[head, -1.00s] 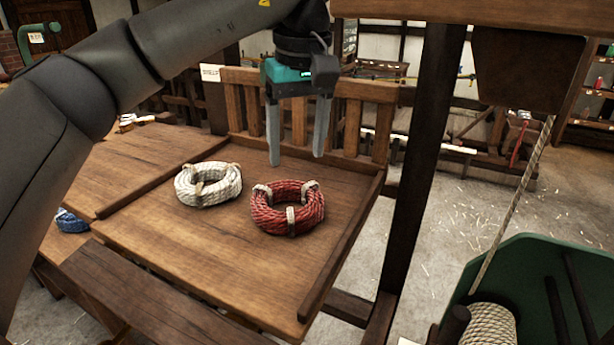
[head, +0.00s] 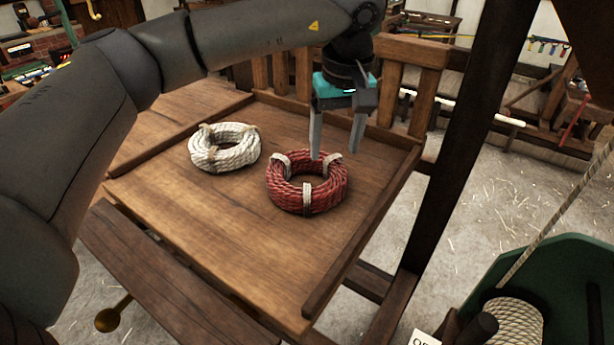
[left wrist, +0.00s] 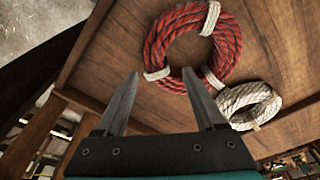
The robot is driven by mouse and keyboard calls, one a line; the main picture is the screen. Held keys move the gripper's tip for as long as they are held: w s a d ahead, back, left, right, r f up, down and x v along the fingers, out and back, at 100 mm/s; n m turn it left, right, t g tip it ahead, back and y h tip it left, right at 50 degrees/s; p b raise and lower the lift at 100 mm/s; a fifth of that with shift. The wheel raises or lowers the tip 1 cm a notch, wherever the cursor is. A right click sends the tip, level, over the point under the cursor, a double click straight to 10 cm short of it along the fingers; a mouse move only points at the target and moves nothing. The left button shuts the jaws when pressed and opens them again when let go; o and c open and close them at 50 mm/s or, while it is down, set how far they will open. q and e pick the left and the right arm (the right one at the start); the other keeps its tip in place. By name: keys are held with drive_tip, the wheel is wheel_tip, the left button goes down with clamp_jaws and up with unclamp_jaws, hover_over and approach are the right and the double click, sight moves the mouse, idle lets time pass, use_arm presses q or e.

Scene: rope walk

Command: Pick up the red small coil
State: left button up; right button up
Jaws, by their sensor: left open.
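The red small coil (head: 306,187) lies flat on the wooden tabletop, bound with several pale ties. It also shows in the left wrist view (left wrist: 227,42), beyond my fingertips. My left gripper (head: 335,156) is open and empty, pointing down at the far side of the coil. In the head view its left fingertip overlaps the coil's far rim; I cannot tell whether they touch. In the left wrist view the open fingers (left wrist: 160,72) show with nothing between them but tabletop and the coil's near edge. My right gripper is not in view.
A white coil (head: 224,147) lies left of the red one, also in the left wrist view (left wrist: 248,104). The table (head: 200,250) has raised edges and a slatted back (head: 395,75). A dark post (head: 455,150) stands at the right. The front tabletop is clear.

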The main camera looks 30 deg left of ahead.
sight(337, 164)
use_arm(q)
drive_tip(key=shift+w+d+f+p, duration=0.1)
drive_tip(key=shift+f+p, duration=0.1)
drive_tip(key=shift+f, duration=0.7)
drive_tip(key=shift+w+f+p, duration=0.15)
drive_tip(key=shift+f, duration=0.8)
drive_tip(key=shift+w+d+f+p, duration=0.1)
drive_tip(key=shift+f+p, duration=0.1)
drive_tip(key=shift+f, duration=0.7)
drive_tip(key=shift+c, duration=0.3)
clamp_jaws()
drive_tip(key=shift+r, duration=0.1)
